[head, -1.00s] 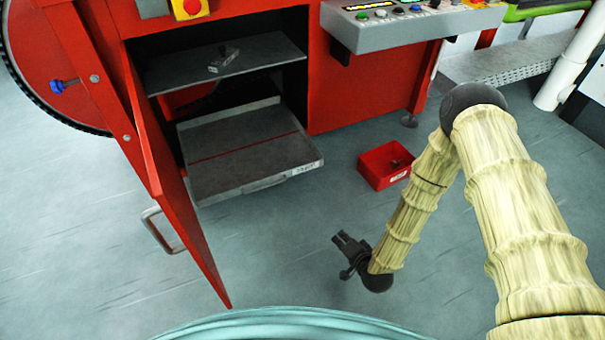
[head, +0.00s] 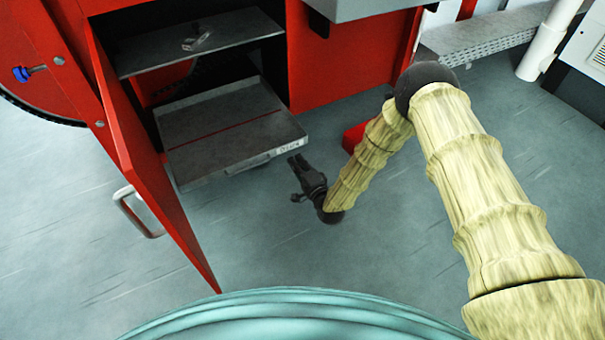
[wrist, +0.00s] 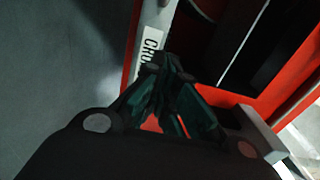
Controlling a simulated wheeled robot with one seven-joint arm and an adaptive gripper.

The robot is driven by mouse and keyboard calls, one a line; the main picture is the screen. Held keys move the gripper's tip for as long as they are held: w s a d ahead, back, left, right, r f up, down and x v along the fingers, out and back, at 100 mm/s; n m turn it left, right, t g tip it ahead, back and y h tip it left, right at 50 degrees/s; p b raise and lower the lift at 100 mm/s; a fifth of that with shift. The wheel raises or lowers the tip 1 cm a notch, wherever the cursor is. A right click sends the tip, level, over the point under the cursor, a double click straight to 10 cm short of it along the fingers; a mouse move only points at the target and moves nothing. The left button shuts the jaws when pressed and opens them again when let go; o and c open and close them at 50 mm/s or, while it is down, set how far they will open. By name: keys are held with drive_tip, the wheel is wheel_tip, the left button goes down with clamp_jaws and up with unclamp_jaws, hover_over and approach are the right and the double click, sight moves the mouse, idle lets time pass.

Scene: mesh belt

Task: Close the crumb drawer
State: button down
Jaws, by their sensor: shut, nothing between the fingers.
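The crumb drawer (head: 215,130) is a flat grey tray with a red line across it, pulled out of the lower part of the red cabinet. Its front carries a handle and a white label at the right end. My gripper (head: 297,162) is shut and empty, close to the right end of the drawer front in the head view. In the wrist view, the fingertips (wrist: 165,62) are near the drawer front with its label (wrist: 150,55), of which only the first letters show. I cannot tell whether they touch it.
The red cabinet door (head: 150,165) stands open at the left, with a metal handle (head: 138,212). A grey shelf (head: 220,40) above the drawer holds a small item. A red bin (head: 352,136) is partly hidden behind my arm. The floor before the drawer is clear.

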sight(285, 146)
drive_tip(key=b+x, duration=0.2)
drive_tip(key=x, duration=0.3)
drive_tip(key=shift+f, duration=0.15)
drive_tip(key=shift+w+a+b, duration=0.35)
drive_tip(key=shift+w+b, duration=0.1)
drive_tip(key=shift+w, duration=0.1)
